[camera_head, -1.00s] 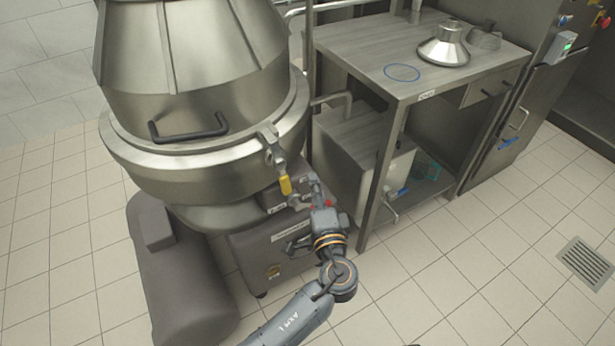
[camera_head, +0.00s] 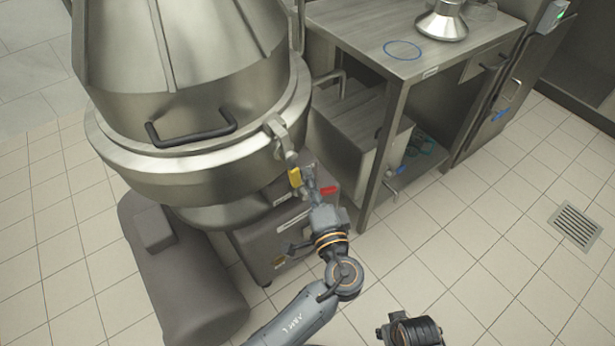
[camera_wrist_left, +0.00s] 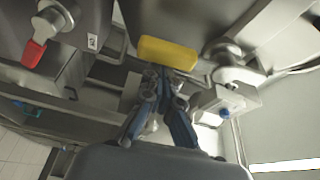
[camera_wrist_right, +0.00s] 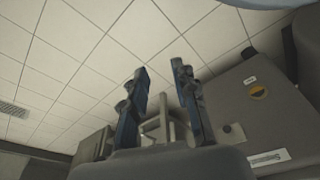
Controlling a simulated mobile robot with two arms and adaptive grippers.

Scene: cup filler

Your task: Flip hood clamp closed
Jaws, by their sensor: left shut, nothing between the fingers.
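The hood clamp (camera_head: 279,134) is on the rim of the steel hood vessel (camera_head: 150,165). Its yellow grip (camera_head: 295,177) hangs down at the lower end. My left gripper (camera_head: 311,181) is shut and empty, just right of the yellow grip. In the left wrist view the yellow grip (camera_wrist_left: 168,53) lies across, just beyond the closed fingertips (camera_wrist_left: 168,74); I cannot tell whether they touch it. My right gripper (camera_wrist_right: 158,72) is open and empty in its wrist view, with floor tiles and the grey machine base behind it.
A red-handled valve (camera_head: 329,190) sits close to the right of my left gripper and shows in the left wrist view (camera_wrist_left: 34,53). A steel table (camera_head: 440,65) stands to the right. A black bar handle (camera_head: 190,134) is on the hood front.

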